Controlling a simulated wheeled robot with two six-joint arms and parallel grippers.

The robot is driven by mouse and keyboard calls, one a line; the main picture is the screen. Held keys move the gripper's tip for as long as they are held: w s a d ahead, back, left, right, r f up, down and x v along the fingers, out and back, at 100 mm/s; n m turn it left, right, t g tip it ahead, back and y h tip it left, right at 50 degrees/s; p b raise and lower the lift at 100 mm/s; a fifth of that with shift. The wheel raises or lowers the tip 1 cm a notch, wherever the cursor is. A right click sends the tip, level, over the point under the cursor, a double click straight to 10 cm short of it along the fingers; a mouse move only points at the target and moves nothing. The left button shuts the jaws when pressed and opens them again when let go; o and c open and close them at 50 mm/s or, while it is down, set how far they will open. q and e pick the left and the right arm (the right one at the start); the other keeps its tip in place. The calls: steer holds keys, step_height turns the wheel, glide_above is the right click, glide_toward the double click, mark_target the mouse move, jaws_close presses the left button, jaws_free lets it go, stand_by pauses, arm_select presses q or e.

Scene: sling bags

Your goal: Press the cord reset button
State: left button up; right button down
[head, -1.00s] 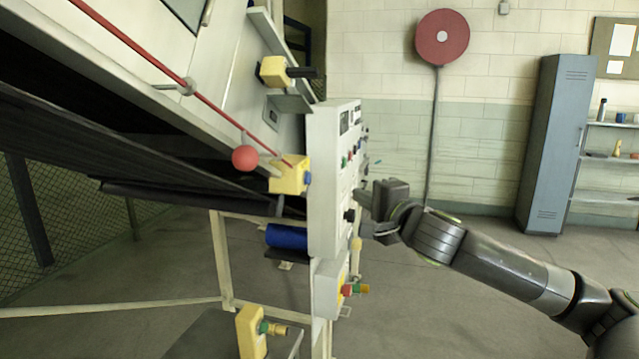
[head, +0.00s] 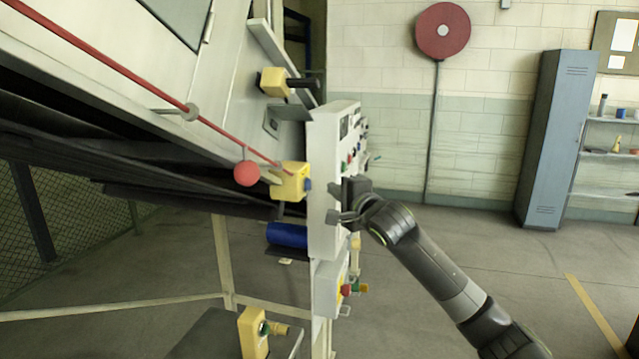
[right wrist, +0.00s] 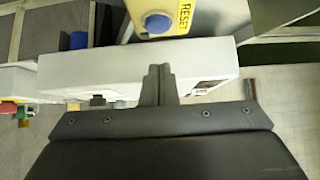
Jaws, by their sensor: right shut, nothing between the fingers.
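A yellow box (head: 291,182) on the machine's side carries a blue button (head: 309,185) on its right face. A red pull cord (head: 130,73) with a red ball (head: 246,174) runs down to this box. In the right wrist view, the blue button (right wrist: 157,22) sits beside a RESET label (right wrist: 184,17) at the top. My right gripper (head: 336,202) is at the light control panel (head: 323,235), to the right of and slightly below the button. Its fingers (right wrist: 158,72) are shut and empty, apart from the button. My left gripper is not in view.
The panel lies between the gripper and the box in the head view. A second yellow box (head: 273,81) is above, and another (head: 252,332) is below. A blue roller (head: 287,235) is under the button. Floor to the right is clear, before a blue-grey locker (head: 551,140).

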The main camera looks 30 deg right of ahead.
mark_target(308, 185)
steer(key=w+a+p, duration=0.1)
steer(key=w+a, duration=0.1)
steer(key=w, duration=0.1)
steer(key=shift+a, duration=0.35)
